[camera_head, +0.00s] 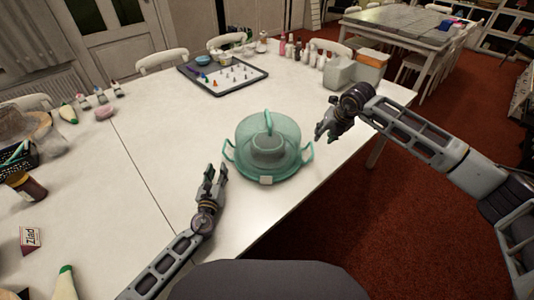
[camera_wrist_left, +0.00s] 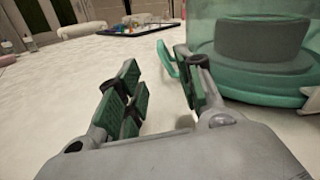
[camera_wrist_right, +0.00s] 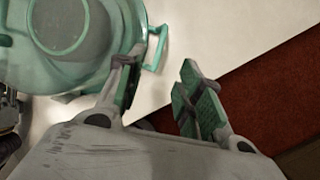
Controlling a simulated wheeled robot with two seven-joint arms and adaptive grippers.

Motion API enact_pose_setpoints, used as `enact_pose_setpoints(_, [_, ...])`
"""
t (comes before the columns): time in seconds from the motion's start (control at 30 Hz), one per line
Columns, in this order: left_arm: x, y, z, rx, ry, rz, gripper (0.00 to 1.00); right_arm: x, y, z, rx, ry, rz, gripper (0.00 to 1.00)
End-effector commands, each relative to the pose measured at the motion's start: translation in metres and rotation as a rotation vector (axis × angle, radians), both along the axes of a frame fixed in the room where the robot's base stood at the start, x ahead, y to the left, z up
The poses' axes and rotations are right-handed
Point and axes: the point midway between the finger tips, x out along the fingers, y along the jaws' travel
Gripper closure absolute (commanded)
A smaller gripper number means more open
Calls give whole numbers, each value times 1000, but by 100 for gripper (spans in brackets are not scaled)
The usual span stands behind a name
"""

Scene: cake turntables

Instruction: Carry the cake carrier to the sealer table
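The cake carrier (camera_head: 268,140) is a teal translucent dome with a dark cake-shaped form inside, standing on the white table near its front edge. It has a top handle and a loop handle on each side. My left gripper (camera_head: 214,176) is open and empty at its lower left; in the left wrist view the left loop handle (camera_wrist_left: 166,60) shows beyond the fingers. My right gripper (camera_head: 326,127) is open and empty to its upper right; in the right wrist view the right loop handle (camera_wrist_right: 160,48) shows ahead of the fingers. I cannot tell whether any finger touches it.
Another table (camera_head: 405,22) with chairs stands at the back right, across red carpet (camera_head: 330,235). A dark tray (camera_head: 222,74) with small pieces, several bottles (camera_head: 300,50) and a grey bin (camera_head: 345,74) stand behind the carrier. The white tabletop (camera_head: 140,150) to the left is mostly clear.

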Motion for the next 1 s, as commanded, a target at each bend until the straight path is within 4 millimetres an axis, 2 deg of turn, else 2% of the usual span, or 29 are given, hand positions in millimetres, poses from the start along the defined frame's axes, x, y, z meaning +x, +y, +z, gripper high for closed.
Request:
enact_pose_setpoints(0.57, [5, 0, 0, 0, 0, 1, 64, 2, 1, -5, 0, 0, 0, 64])
enact_pose_setpoints(1.0, [39, -1, 1, 0, -2, 1, 64, 15, 7, -36, 0, 3, 0, 64])
